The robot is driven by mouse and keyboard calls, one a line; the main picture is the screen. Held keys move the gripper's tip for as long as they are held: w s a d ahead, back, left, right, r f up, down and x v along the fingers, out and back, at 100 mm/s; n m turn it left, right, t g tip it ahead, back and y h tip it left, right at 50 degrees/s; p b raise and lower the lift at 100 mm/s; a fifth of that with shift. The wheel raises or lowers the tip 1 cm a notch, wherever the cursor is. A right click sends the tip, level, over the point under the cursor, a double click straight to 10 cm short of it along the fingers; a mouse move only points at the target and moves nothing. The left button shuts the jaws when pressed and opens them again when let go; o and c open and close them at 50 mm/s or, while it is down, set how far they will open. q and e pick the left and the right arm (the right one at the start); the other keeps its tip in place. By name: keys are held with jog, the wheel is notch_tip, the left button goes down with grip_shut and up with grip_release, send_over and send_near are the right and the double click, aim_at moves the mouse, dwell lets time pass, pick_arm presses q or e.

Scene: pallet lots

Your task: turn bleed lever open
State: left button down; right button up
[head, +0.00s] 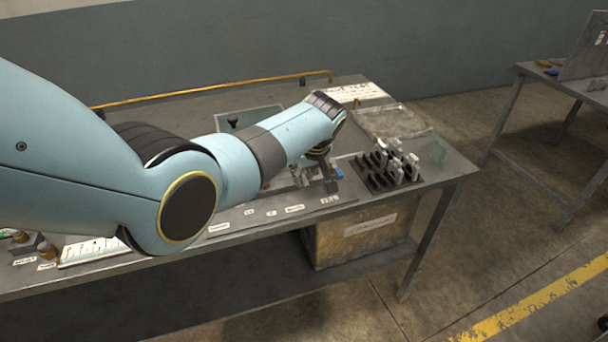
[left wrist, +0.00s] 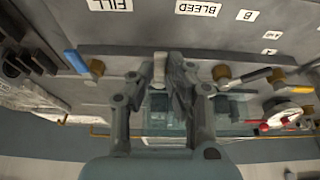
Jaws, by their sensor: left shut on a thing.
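My left gripper (left wrist: 160,82) is shut on a pale grey piece (left wrist: 158,70), which looks like the end of the bleed lever. The fingers hide most of it, so its angle is hard to tell. A brass fitting (left wrist: 221,72) sits just right of the fingers, below the BLEED label (left wrist: 198,8). In the head view my left arm reaches over the bench, and its gripper (head: 318,160) is largely hidden at the valve row. My right gripper is not in view.
A blue lever (left wrist: 76,62) on a brass fitting lies left of the fingers, near the FILL label (left wrist: 110,4). A red and white round part (left wrist: 288,116) is at the right. On the bench (head: 455,165), a black rack (head: 372,180) stands right of the gripper.

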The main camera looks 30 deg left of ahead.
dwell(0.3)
pick_arm(q)
jog(key=c, duration=1.3)
grip_release()
jog(key=shift+c, duration=0.2)
jog(key=shift+r, duration=0.1)
jog(key=v, duration=1.1)
jog(key=shift+r, duration=0.4)
jog(key=shift+s, duration=0.15)
